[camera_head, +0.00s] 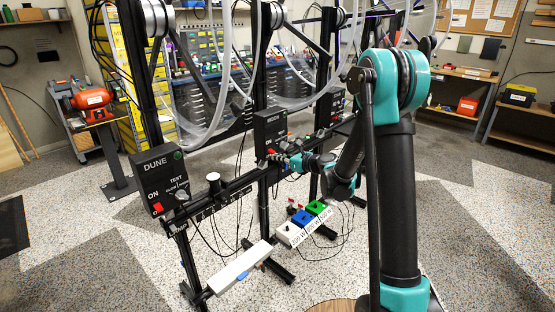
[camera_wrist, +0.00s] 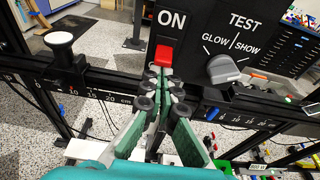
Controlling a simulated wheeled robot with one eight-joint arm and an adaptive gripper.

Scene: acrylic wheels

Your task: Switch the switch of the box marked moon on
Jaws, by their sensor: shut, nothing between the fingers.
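The black box marked moon (camera_head: 270,128) stands on the middle post in the head view. In the wrist view its front panel (camera_wrist: 196,30) fills the top, with ON printed above a red switch (camera_wrist: 165,54). My gripper (camera_wrist: 163,80) is shut and empty. Its fingertips are just below the red switch in the wrist view and cover its lower edge. I cannot tell whether they touch it, nor which way the switch is set. In the head view my gripper (camera_head: 275,158) is at the lower front of this box.
A grey GLOW/SHOW test knob (camera_wrist: 222,69) is right of the switch. A black rail (camera_wrist: 110,84) with a white-topped knob (camera_wrist: 59,45) runs below the panel. The box marked DUNE (camera_head: 160,178) stands nearer on the left. White, blue and green boxes (camera_head: 305,222) are low down.

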